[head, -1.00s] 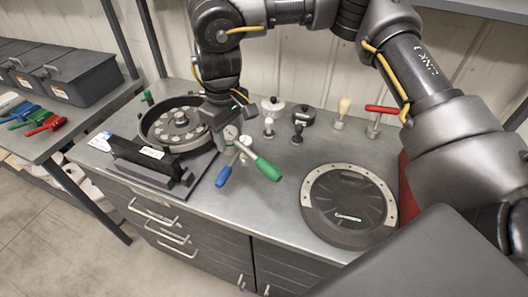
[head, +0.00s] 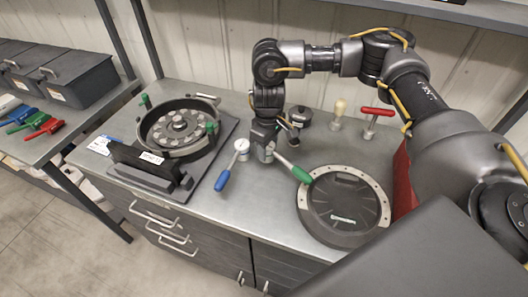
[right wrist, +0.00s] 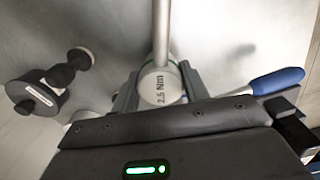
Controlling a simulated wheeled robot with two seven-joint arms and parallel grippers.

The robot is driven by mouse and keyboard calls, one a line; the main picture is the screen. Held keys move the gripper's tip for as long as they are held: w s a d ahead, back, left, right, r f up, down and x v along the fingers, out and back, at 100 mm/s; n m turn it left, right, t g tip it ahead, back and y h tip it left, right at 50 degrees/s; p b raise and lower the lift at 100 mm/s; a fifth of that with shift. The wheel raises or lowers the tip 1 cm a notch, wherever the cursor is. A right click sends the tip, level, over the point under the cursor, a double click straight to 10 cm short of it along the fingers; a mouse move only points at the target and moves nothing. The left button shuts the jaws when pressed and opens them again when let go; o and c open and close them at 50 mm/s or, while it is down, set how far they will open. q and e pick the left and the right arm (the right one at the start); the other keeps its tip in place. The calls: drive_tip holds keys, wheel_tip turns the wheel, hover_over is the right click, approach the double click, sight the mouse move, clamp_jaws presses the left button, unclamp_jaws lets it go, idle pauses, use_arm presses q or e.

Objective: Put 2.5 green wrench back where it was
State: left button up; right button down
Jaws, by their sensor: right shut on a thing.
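My right gripper (head: 264,150) is shut on the green wrench (head: 288,166), around its round head marked 2.5 Nm, which shows between the fingers in the right wrist view (right wrist: 160,88). The wrench's green handle (head: 301,175) points to the front right, near the left rim of the black round cover. I cannot tell whether the wrench touches the bench. The blue wrench (head: 231,167) lies just left of the gripper; its blue handle also shows in the right wrist view (right wrist: 277,80). My left gripper is not in view.
The round seed meter housing (head: 158,148) stands at left on its base plate. The black round cover (head: 308,213) lies at right. Behind stand a black knobbed tool (head: 301,115), a cream-handled tool (head: 339,108) and a red-handled tool (head: 377,112).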

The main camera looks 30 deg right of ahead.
wheel_tip(320, 180, down, 2)
drive_tip(key=shift+w+f, duration=0.1)
idle(0.4)
drive_tip(key=c, duration=0.7)
unclamp_jaws()
drive_tip(key=shift+f, duration=0.15)
drive_tip(key=shift+c, duration=0.2)
wheel_tip(320, 180, up, 12)
drive_tip(key=shift+r+b, duration=0.2)
drive_tip(key=shift+b, duration=0.35)
